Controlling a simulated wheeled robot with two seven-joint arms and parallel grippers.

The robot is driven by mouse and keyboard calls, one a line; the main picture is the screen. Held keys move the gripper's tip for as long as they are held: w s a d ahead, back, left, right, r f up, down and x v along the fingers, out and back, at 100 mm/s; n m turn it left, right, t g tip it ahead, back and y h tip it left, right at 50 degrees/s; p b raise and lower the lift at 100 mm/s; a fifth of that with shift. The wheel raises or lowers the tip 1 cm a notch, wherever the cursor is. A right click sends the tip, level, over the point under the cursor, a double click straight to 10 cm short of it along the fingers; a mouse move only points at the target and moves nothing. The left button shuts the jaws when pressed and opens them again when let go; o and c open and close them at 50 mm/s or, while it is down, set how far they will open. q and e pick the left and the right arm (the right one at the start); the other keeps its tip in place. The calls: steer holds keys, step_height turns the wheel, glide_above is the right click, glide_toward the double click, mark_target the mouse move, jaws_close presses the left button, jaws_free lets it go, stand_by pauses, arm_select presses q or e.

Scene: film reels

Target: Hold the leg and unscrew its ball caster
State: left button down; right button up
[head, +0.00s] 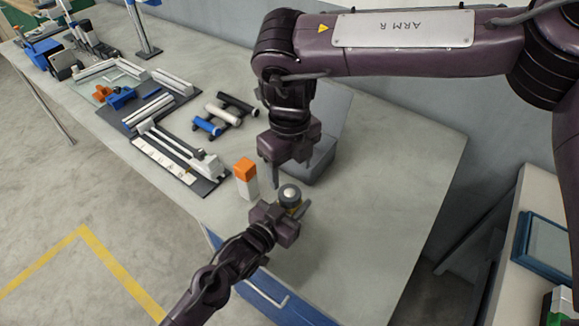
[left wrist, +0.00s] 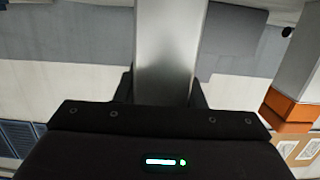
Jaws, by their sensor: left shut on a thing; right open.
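The leg (left wrist: 168,50) is a grey metal bar that stands between my left gripper's fingers in the left wrist view. My left gripper (head: 288,206) is shut on it above the front part of the bench. The ball caster (head: 289,193), a pale ball in a dark round housing, points up at the leg's top end. The gripper hides most of the leg in the head view. My right gripper (head: 287,174) is open and empty, pointing down just above and behind the caster, apart from it as far as I can see.
A white block with an orange top (head: 246,178) stands just left of the caster. A grey open box (head: 325,140) is behind my right gripper. Rollers (head: 222,113) and a rail assembly (head: 165,145) lie to the left. The bench (head: 390,200) is clear on the right.

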mark_target(290, 192)
steer(key=m, duration=0.6)
steer(key=shift+m, duration=0.4)
steer(key=m, duration=0.3)
steer(key=shift+m, duration=0.4)
steer(key=m, duration=0.4)
steer(key=shift+m, duration=0.3)
steer(key=shift+f, duration=4)
steer(key=shift+c, duration=0.3)
steer(key=c, duration=0.9)
steer(key=n, duration=0.6)
steer(key=shift+n, duration=0.4)
steer(key=o, duration=1.1)
steer(key=shift+c, duration=0.2)
